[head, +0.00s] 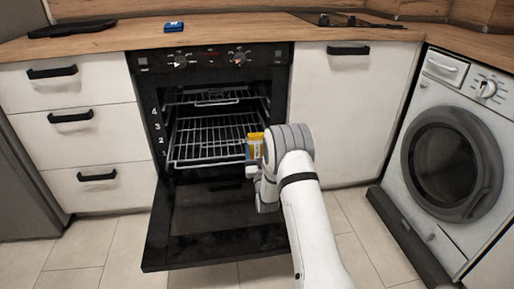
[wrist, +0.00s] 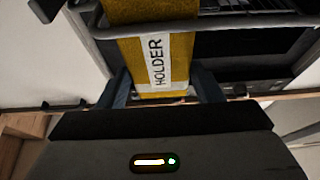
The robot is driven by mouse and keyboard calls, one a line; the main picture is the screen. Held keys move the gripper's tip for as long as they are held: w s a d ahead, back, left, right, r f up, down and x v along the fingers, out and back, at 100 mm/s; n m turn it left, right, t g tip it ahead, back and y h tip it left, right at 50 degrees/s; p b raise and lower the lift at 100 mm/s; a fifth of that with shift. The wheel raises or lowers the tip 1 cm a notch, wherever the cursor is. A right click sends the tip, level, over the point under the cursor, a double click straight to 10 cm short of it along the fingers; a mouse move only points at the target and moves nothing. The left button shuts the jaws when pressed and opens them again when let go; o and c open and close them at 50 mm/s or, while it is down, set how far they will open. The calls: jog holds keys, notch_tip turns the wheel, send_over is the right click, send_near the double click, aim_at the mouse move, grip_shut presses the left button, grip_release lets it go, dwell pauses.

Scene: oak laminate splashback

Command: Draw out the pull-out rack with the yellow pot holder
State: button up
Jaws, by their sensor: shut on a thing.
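The oven's wire rack (head: 205,145) shows below a higher rack, its front edge near the oven mouth. My gripper (head: 252,158) is at the right end of this rack's front, above the lowered door. It is shut on the yellow pot holder (head: 256,140), which stands up from the jaws. In the wrist view my gripper (wrist: 162,92) has a finger on each side of the pot holder (wrist: 140,55), with its white "HOLDER" label. The rack's grey front bar (wrist: 240,22) crosses over the holder. Whether the holder wraps the bar I cannot tell.
The oven door (head: 205,225) is folded down and open. A higher rack (head: 205,97) sits inside the oven. A blue object (head: 174,27) lies on the wooden worktop (head: 230,27). A washing machine (head: 445,150) stands at right, drawers (head: 85,120) at left. The floor in front is clear.

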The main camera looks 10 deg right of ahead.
jog(key=shift+s+d, duration=0.1)
jog(key=shift+s, duration=1.5)
jog(key=s, duration=0.9)
jog(key=shift+s, duration=0.25)
jog(key=shift+w+r, duration=0.1)
jog(key=shift+w, duration=0.1)
jog(key=s+r, duration=0.7)
jog(key=s, duration=0.3)
jog(key=shift+r, duration=0.4)
dwell(0.7)
jog(key=shift+w+d, duration=0.1)
